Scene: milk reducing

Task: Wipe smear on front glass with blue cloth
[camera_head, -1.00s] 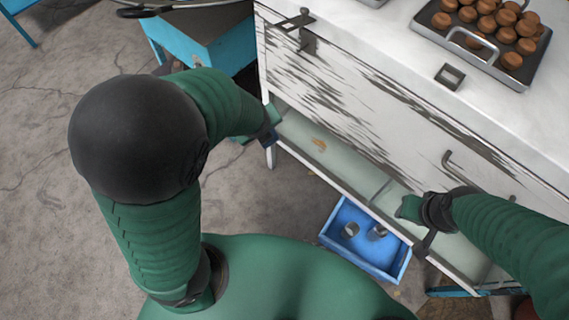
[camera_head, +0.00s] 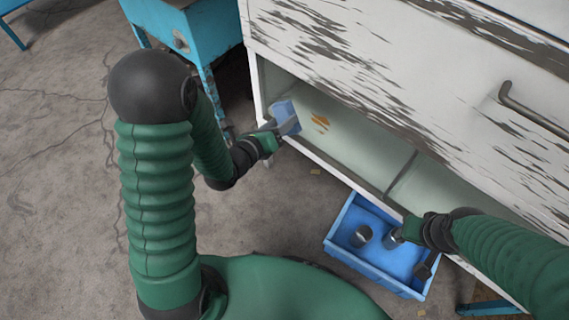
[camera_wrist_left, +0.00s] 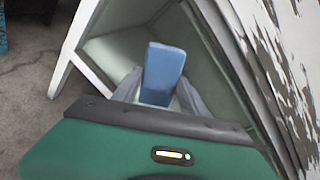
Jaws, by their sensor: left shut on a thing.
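The blue cloth (camera_head: 284,113) is a folded block held in my left gripper (camera_head: 284,127), at the left end of the cabinet's lower glass. In the left wrist view the cloth (camera_wrist_left: 163,74) stands between the two fingers (camera_wrist_left: 158,97), facing the pale glass. The orange-brown smear (camera_head: 320,123) shows on the glass (camera_head: 360,148) just right of the cloth, with a small gap between them in the picture. Whether the cloth touches the glass cannot be told. My right gripper (camera_head: 408,232) is at the glass's lower right, over the blue bin; its fingers are largely hidden.
A blue bin (camera_head: 345,240) with several small metal and dark items stands on the floor below the glass. A turquoise cart (camera_head: 185,35) stands left of the white cabinet (camera_head: 400,70). A handle (camera_head: 530,112) sticks out of the cabinet front. Floor is clear at left.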

